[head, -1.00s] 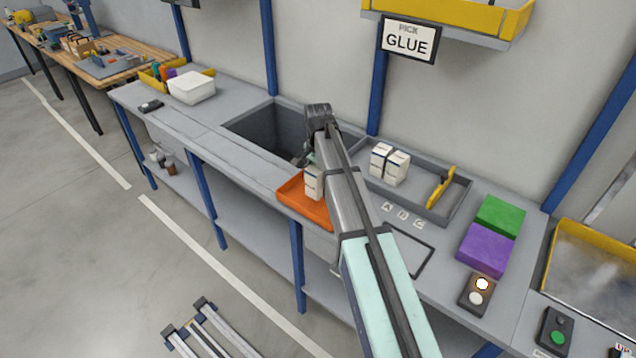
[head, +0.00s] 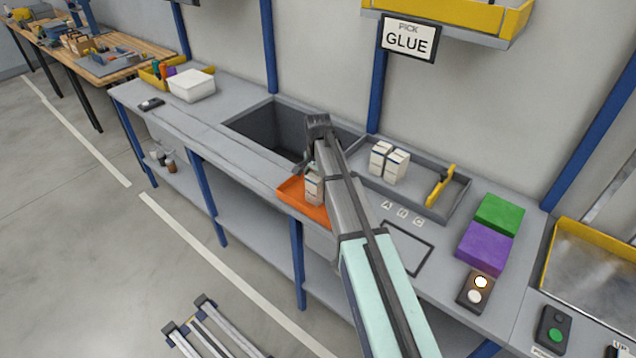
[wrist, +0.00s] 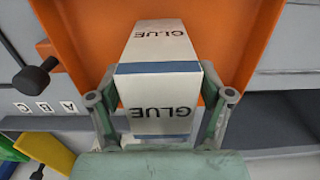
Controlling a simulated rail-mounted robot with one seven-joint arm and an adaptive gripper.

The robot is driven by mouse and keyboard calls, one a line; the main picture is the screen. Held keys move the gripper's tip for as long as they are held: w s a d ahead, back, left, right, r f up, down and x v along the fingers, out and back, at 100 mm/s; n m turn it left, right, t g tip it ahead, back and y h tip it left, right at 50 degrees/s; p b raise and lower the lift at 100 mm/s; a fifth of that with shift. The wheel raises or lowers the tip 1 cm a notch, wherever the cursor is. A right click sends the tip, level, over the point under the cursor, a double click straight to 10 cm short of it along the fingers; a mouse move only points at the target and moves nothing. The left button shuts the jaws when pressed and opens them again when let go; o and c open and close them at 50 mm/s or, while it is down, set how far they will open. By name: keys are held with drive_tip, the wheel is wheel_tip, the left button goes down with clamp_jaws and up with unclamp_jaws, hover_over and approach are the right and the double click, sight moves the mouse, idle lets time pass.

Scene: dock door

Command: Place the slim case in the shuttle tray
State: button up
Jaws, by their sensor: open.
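A white carton with a blue band, marked GLUE (wrist: 158,88), stands in the orange tray (wrist: 262,50) in the wrist view. It looks like the slim case, and the orange tray like the shuttle tray. In the head view the carton (head: 313,188) is inside the tray (head: 292,190) at the bench's front edge, partly behind my arm. My gripper (wrist: 162,100) is open, with one finger on each side of the carton; I cannot tell whether they touch it. In the head view my arm mostly hides the gripper.
Two similar white cartons (head: 388,163) stand in a grey tray (head: 425,208) with a yellow divider (head: 440,186). A recessed bin (head: 262,128) lies behind and left of the orange tray. Green (head: 499,214) and purple (head: 484,250) blocks sit to the right.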

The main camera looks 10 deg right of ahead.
wheel_tip(320, 180, up, 12)
drive_tip(key=shift+r+b, duration=0.15)
drive_tip(key=shift+b, duration=1)
idle(0.6)
